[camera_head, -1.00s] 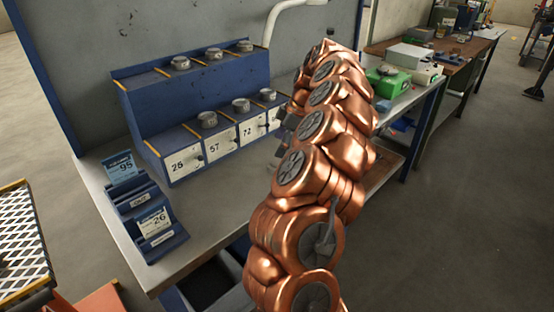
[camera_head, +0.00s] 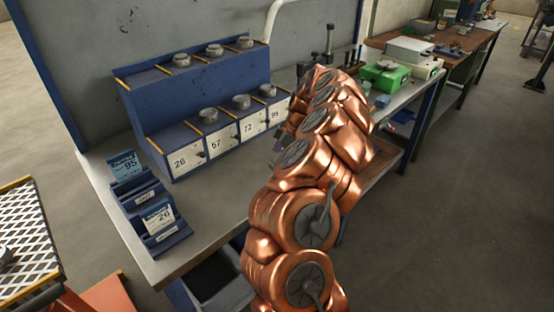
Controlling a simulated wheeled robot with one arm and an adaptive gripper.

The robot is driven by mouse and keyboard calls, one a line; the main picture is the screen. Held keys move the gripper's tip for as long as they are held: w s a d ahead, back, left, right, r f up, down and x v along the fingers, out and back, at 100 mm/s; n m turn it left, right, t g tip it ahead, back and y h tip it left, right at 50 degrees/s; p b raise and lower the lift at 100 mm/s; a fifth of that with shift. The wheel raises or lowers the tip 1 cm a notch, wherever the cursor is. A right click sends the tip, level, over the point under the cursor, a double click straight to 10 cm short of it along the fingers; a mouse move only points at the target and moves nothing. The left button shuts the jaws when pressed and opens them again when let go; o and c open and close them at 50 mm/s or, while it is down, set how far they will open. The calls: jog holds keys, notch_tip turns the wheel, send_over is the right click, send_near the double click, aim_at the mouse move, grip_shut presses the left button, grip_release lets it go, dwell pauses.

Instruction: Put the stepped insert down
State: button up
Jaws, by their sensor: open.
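Several round grey metal pieces sit on the two levels of a blue stepped rack (camera_head: 150,105), among them one at the lower left (camera_head: 208,115), one at the lower middle (camera_head: 241,102) and one at the upper left (camera_head: 181,61). I cannot tell which, if any, is the stepped insert. My copper-coloured arm reaches over the bench's right part. Only a dark sliver of my gripper (camera_head: 281,139) shows at the arm's left edge, close to the rack's right end. Its fingertips and whatever is beside them are hidden behind the arm. The jaws are open.
The rack's front has white labels 26, 57, 72 and 95. A blue card holder (camera_head: 150,215) stands at the left of the grey bench (camera_head: 205,225). Bare bench top lies before the rack. A green device (camera_head: 385,76) and black upright posts (camera_head: 329,42) are behind my arm.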

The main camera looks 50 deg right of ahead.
jog(key=shift+f, duration=0.1)
jog(key=shift+c, duration=0.4)
grip_shut()
dwell(0.3)
